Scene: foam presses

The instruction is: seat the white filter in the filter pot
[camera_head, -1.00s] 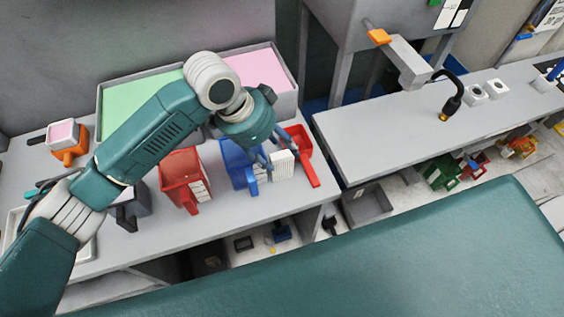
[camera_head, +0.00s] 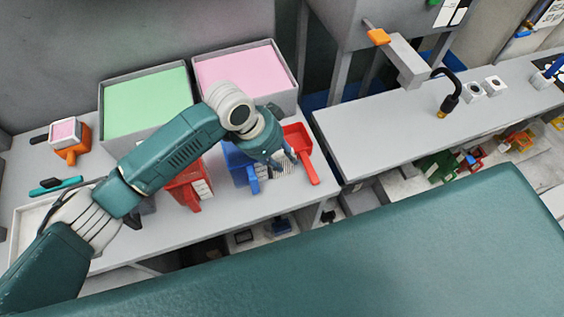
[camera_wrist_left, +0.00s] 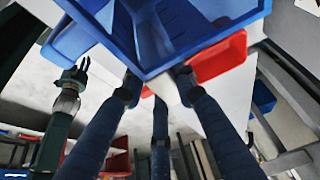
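A white ridged block, seemingly the white filter (camera_head: 285,170), stands on the left bench between a blue handled pot (camera_head: 236,163) and a red handled pot (camera_head: 298,138). My left gripper (camera_head: 281,163) is over it and partly hides it. Its fingers are apart. In the left wrist view, my left gripper (camera_wrist_left: 160,88) has a small white piece between its fingertips, near a blue container (camera_wrist_left: 185,45); contact is unclear. What seems to be my right gripper (camera_wrist_left: 78,75) shows there, small. The views do not tell which pot is the filter pot.
A second red pot (camera_head: 187,185) stands left of the blue one, partly behind my left arm. Green (camera_head: 145,105) and pink (camera_head: 245,78) trays lie behind. The right bench (camera_head: 390,130) is mostly clear.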

